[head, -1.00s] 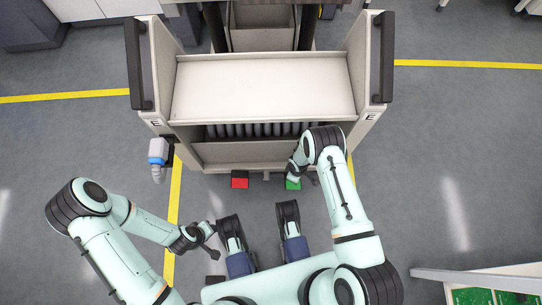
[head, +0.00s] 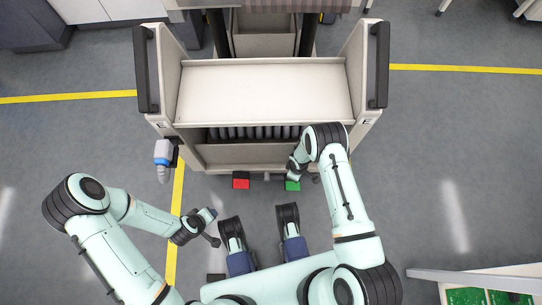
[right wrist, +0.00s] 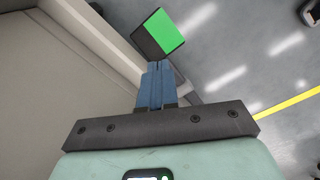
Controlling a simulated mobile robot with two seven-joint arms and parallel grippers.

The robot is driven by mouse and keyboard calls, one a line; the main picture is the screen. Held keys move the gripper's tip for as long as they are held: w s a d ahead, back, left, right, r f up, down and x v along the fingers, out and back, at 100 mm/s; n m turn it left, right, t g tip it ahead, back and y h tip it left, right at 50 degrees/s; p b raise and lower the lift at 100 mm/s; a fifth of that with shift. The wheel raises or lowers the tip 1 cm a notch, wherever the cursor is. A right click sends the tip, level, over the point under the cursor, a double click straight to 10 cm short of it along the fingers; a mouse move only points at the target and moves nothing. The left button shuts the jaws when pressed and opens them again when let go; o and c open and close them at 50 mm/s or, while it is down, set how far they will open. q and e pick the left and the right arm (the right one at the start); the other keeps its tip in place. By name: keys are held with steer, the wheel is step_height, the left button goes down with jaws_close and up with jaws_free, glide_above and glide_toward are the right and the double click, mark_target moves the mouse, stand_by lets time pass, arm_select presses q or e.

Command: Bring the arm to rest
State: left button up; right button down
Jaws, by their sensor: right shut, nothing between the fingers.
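My right arm reaches forward to the lower front of the feeder trolley (head: 265,90). Its gripper (right wrist: 157,68) has blue fingers, shut together and empty. In the right wrist view the fingertips point at the green pedal (right wrist: 163,30); whether they touch it I cannot tell. In the head view the green pedal (head: 292,186) is partly under my right wrist, and that gripper's fingers are hidden. My left arm is folded at the left, with its gripper (head: 212,228) over the floor, clear of the trolley. Its jaw opening is unclear.
A red pedal (head: 240,180) sits left of the green one. A blue and grey connector (head: 163,156) hangs at the trolley's left side. A crate with green boards (head: 430,274) stands at the lower right. Open floor (head: 440,150) lies right of the trolley.

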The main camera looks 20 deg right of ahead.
stand_by(0.3)
